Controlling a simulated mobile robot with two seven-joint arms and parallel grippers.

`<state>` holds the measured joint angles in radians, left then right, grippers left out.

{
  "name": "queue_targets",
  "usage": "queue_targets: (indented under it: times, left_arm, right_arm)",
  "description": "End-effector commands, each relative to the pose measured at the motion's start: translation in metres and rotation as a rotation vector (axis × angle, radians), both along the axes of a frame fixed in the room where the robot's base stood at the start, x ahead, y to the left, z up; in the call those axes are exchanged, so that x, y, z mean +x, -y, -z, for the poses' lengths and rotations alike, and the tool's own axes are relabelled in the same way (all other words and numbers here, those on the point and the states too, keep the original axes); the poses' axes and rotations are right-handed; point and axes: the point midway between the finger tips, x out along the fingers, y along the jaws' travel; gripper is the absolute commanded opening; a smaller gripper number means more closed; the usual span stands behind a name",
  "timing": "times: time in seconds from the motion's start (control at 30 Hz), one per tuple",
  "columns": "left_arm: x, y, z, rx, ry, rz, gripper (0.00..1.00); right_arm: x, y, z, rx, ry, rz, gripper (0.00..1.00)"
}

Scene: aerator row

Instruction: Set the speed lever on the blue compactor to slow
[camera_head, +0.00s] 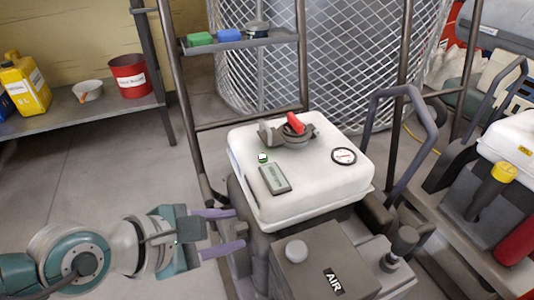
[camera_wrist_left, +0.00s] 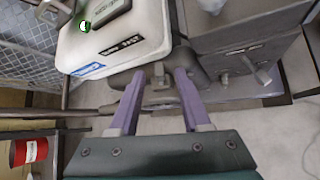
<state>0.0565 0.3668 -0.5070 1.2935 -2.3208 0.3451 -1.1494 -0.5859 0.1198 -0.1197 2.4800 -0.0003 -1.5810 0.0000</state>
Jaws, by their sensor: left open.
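The machine in the middle has a white cover (camera_head: 325,185) and a grey lower body. In the left wrist view its cover (camera_wrist_left: 105,22) carries a blue label (camera_wrist_left: 88,70) and a black label (camera_wrist_left: 119,47) with white letters too small to read surely. A red handle (camera_head: 296,123) sits on a grey fitting on top. A small grey upright piece (camera_wrist_left: 158,74) stands below the cover edge; I cannot tell if it is the speed lever or its setting. My left gripper (camera_head: 238,229), also in the wrist view (camera_wrist_left: 160,82), is open, its purple fingers pointing at the machine's side, nothing visibly held. My right gripper is out of view.
A grey box marked AIR (camera_head: 325,265) adjoins the machine at the front. A metal frame post (camera_head: 180,100) and small shelf (camera_head: 235,44) stand behind. A bench at left holds a red bucket (camera_head: 130,76). Another machine (camera_head: 512,135) stands at right. Floor at left is clear.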

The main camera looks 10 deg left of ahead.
Motion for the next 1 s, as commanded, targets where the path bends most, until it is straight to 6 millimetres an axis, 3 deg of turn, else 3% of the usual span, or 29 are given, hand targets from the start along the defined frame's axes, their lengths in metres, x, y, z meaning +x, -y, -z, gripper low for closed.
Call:
queue_targets:
  times: [0.1,0.47,0.9,1.0]
  left_arm:
    - [0.0095,0.0064,0.0131,-0.002,-0.001,0.000,0.47]
    - [0.0144,0.0097,0.0140,-0.001,-0.002,-0.001,0.47]
    - [0.0143,0.0096,0.0139,-0.002,-0.001,0.000,0.00]
    - [0.0143,0.0096,0.0139,-0.002,-0.001,0.000,0.00]
  right_arm:
    - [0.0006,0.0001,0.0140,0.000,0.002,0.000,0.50]
    - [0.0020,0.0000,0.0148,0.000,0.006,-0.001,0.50]
    - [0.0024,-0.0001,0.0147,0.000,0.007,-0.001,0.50]
    - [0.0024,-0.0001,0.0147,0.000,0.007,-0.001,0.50]
